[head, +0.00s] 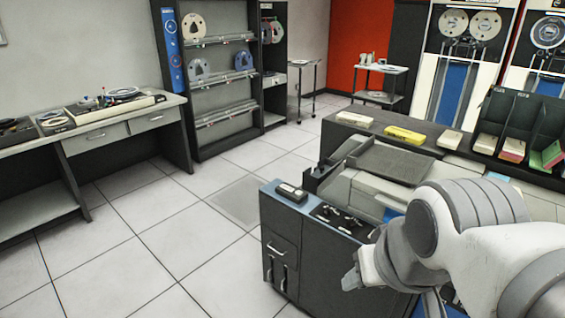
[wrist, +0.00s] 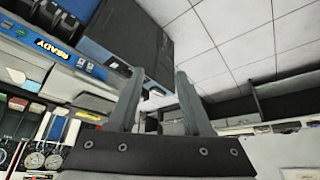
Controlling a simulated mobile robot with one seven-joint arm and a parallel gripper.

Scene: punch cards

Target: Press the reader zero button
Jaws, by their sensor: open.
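The card machine (head: 285,235) is a dark cabinet with a blue-grey top, left of and below my arm in the head view. Small dark controls (head: 335,215) sit on its top, too small to read; I cannot tell which is the zero button. My gripper (head: 352,275) is in front of the cabinet's right side, below its top edge in the picture. In the wrist view my gripper (wrist: 157,80) has its two fingers apart with nothing between them. A blue strip marked READY (wrist: 55,45) shows upper left there, tilted.
A black box (head: 292,192) lies on the machine's left corner. A long counter (head: 370,125) with card decks and a dark rack (head: 525,125) stands behind. A desk (head: 100,130) with tape gear is at the left. The tiled floor (head: 150,240) between is clear.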

